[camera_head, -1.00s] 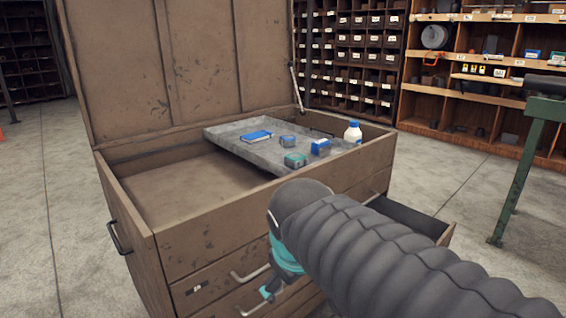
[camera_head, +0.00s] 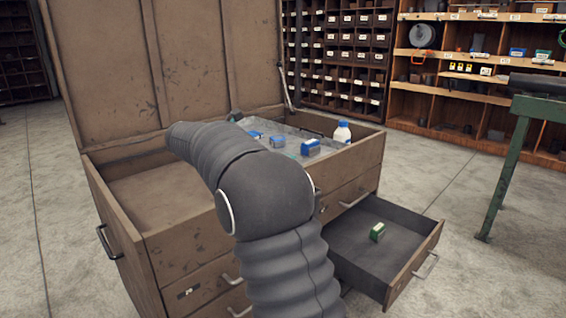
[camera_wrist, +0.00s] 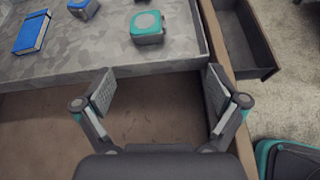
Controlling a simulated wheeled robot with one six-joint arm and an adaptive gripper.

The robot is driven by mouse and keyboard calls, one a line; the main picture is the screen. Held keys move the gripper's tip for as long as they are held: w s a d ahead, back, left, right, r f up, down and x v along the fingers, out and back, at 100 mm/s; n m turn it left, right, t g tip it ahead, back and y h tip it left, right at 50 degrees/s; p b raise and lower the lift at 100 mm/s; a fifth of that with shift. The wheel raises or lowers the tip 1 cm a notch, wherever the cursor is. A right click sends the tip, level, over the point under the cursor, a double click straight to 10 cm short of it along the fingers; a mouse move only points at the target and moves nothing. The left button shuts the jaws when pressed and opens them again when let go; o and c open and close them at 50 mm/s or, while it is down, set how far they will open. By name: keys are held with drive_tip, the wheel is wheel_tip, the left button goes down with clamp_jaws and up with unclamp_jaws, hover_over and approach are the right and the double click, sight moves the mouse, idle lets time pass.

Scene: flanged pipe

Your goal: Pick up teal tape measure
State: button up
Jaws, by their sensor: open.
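The teal tape measure (camera_wrist: 147,27) sits on the grey tray (camera_wrist: 175,50) at the top middle of the wrist view, near the tray's right side. In the head view my arm covers most of it. My gripper (camera_wrist: 160,92) is open and empty, with its two fingers spread over the chest's bare interior, short of the tray's near edge. The tape measure lies ahead of the fingers, roughly between them and apart from them. In the head view my gripper is hidden behind my arm.
The tray also holds a blue book (camera_wrist: 33,33), a small blue-grey item (camera_wrist: 83,8), a blue box (camera_head: 311,147) and a white bottle (camera_head: 342,132). An open drawer (camera_head: 375,250) with a green item (camera_head: 377,232) juts out right. The chest's lid (camera_head: 140,70) stands open behind.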

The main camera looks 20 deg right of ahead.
drive_tip(key=shift+n+h, duration=0.3)
drive_tip(key=shift+n, duration=0.3)
drive_tip(key=x, duration=0.4)
drive_tip(key=w+x, duration=0.1)
drive_tip(key=x, duration=0.4)
drive_tip(key=w+x, duration=0.1)
drive_tip(key=x, duration=0.4)
drive_tip(key=shift+w+a, duration=0.15)
drive_tip(key=shift+w, duration=0.2)
drive_tip(key=shift+r, duration=0.1)
drive_tip(key=c, duration=1.4)
drive_tip(key=shift+c, duration=0.2)
